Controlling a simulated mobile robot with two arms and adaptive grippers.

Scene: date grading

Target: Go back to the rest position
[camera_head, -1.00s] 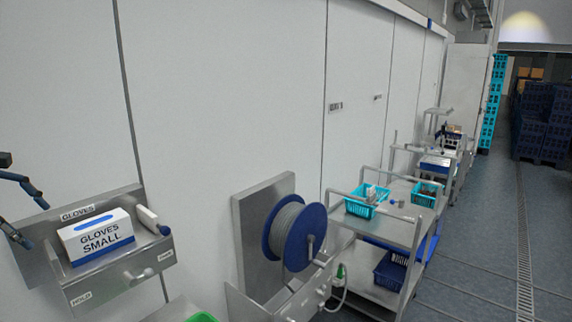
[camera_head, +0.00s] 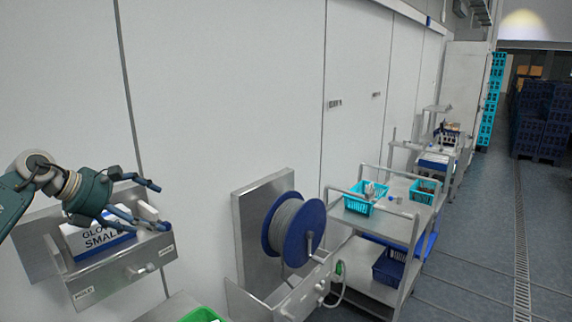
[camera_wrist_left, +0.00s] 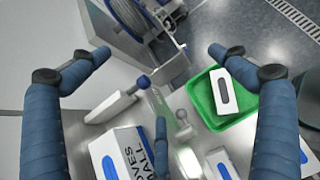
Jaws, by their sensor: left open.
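My left gripper (camera_head: 161,207) is at the left of the head view, in front of the steel wall shelf (camera_head: 122,278) with the glove box (camera_head: 98,244). The gripper and arm hide part of the box in the head view. My right gripper is not in view.
A blue cable reel (camera_head: 296,232) stands right of the shelf. A steel trolley (camera_head: 385,224) holds turquoise baskets (camera_head: 359,206). A green tray (camera_wrist_left: 231,121) with a white box lies on a steel surface. The floor at right (camera_head: 470,260) is clear.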

